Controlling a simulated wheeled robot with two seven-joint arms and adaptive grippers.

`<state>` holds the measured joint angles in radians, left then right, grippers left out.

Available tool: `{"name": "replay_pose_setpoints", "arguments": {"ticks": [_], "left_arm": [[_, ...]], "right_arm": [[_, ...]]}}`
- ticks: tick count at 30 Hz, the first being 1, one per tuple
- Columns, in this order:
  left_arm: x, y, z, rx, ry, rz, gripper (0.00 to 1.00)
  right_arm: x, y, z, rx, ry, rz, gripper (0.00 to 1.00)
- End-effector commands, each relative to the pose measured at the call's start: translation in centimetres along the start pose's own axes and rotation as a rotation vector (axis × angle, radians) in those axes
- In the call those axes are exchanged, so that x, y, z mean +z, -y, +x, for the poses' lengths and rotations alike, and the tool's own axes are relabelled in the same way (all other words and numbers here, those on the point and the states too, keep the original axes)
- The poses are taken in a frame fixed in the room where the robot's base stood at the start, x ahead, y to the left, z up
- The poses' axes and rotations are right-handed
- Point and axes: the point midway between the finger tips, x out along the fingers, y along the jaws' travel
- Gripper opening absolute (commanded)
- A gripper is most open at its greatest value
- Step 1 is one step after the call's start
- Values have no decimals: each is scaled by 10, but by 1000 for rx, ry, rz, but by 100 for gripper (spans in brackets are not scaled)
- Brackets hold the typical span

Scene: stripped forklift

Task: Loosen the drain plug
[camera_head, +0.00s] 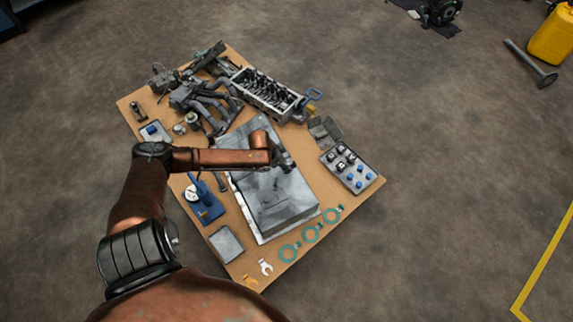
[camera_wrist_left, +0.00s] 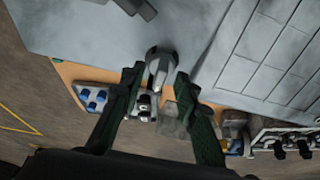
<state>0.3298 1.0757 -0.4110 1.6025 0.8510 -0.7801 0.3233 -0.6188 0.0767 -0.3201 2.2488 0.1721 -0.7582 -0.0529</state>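The grey metal pan (camera_head: 275,200) lies on a brown board in the head view; its grey surface (camera_wrist_left: 90,25) fills the top of the left wrist view. A rounded, shiny metal piece (camera_wrist_left: 160,62), which looks like the drain plug, sticks out at the pan's edge. The plug is not distinguishable in the head view. My right gripper is not in view.
Open floor surrounds the board.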

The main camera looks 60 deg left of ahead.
Motion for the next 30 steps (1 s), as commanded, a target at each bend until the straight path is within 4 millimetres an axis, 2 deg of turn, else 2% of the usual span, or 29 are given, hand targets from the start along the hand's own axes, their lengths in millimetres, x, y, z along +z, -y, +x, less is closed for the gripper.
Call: {"name": "replay_pose_setpoints", "arguments": {"ticks": [5, 18, 27, 30], "left_arm": [[0, 0, 0, 0, -1, 0, 29], [0, 0, 0, 0, 0, 0, 0], [0, 0, 0, -1, 0, -2, 0], [-1, -1, -2, -7, -1, -21, 0]], "right_arm": [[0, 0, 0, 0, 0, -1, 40], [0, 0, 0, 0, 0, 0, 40], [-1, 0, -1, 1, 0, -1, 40], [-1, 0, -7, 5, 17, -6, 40]]}}
